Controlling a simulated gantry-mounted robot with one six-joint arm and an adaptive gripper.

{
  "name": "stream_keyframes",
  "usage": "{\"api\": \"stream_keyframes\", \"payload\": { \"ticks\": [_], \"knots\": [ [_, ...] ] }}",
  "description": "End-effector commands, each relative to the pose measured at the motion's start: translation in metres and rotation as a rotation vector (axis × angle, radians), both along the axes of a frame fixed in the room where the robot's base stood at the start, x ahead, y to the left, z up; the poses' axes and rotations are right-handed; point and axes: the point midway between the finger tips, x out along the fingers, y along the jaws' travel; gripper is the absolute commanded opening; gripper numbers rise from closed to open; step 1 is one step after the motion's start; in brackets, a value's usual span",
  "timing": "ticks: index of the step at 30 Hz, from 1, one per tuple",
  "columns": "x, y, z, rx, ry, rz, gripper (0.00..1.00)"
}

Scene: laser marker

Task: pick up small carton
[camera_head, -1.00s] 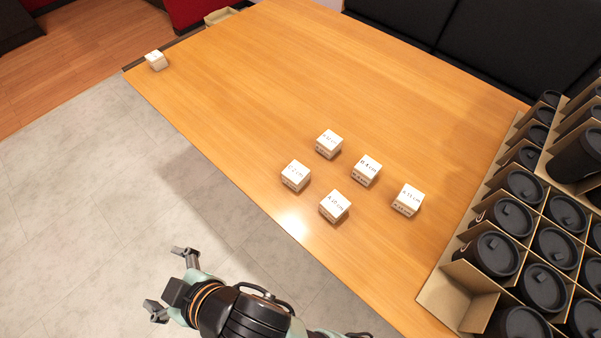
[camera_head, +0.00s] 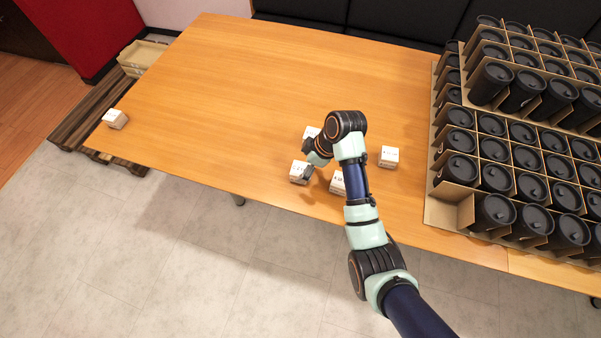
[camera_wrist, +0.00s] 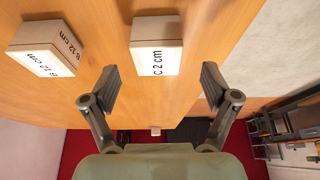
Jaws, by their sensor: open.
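Several small white cartons stand on the wooden table. In the wrist view, a carton marked "C 2 cm" (camera_wrist: 156,47) lies just beyond my open gripper (camera_wrist: 158,85), roughly centred between its fingers and not gripped. In the head view it seems to be the carton (camera_head: 299,172) beside my gripper (camera_head: 308,165). A carton marked "B 12 cm" (camera_wrist: 45,50) is to its left in the wrist view. In the head view another carton (camera_head: 311,132) is behind my gripper, one (camera_head: 337,183) is partly hidden by my arm, and one (camera_head: 389,156) stands to the right.
Stacked cardboard dividers with black lidded cups (camera_head: 495,180) fill the table's right side. The wooden table (camera_head: 230,90) is clear at its left and back. A dark bench stands behind it.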

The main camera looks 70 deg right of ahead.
Motion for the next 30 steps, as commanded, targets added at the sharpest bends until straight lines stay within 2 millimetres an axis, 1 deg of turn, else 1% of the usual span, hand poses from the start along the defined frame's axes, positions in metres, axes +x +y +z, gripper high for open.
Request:
{"api": "stream_keyframes", "payload": {
  "ticks": [2,7,9,11,16,17,18,20,21,28,29,30],
  "knots": [
    [0.002,0.000,-0.007,0.000,0.000,0.000,0.86],
    [0.011,-0.001,-0.037,0.001,0.001,-0.001,0.86],
    [0.016,0.000,-0.046,0.000,0.001,0.000,0.86],
    [0.018,0.000,-0.049,-0.001,0.001,0.000,0.86],
    [0.018,0.000,-0.047,-0.002,0.001,-0.002,0.86],
    [0.018,0.000,-0.047,-0.002,0.001,-0.002,0.85],
    [0.018,0.000,-0.047,-0.002,0.001,-0.002,0.78],
    [0.018,0.000,-0.047,-0.002,0.001,-0.002,0.68],
    [0.018,0.000,-0.047,-0.002,0.001,-0.002,0.61],
    [0.018,0.000,-0.047,-0.002,0.001,-0.002,0.23],
    [0.018,0.000,-0.047,-0.001,0.000,-0.002,0.20],
    [0.018,0.000,-0.047,-0.001,0.000,-0.002,0.20]
  ]
}}
